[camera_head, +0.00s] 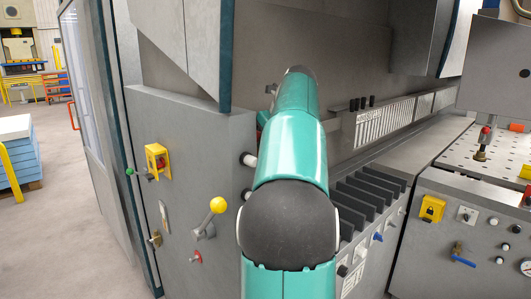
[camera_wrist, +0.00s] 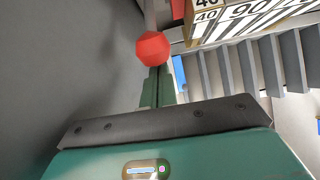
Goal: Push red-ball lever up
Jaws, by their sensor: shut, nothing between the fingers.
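The red ball (camera_wrist: 153,49) of the lever shows in the upper middle of the wrist view, on a grey rod (camera_wrist: 151,14) that runs to the top edge. My gripper (camera_wrist: 158,73) is shut and empty, its green fingers pointing at the ball. The fingertips appear right at the ball's lower edge in the picture; I cannot tell whether they touch it. In the head view my teal arm covers the middle, and I cannot make out the red ball or the fingers there.
A yellow-ball lever (camera_head: 218,205) and a yellow switch box (camera_head: 157,161) are on the grey cabinet left of my arm. Dark slats (camera_head: 370,192) lie right of it. A numbered scale (camera_wrist: 245,20) is close to the ball's right. A perforated table (camera_head: 500,150) stands far right.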

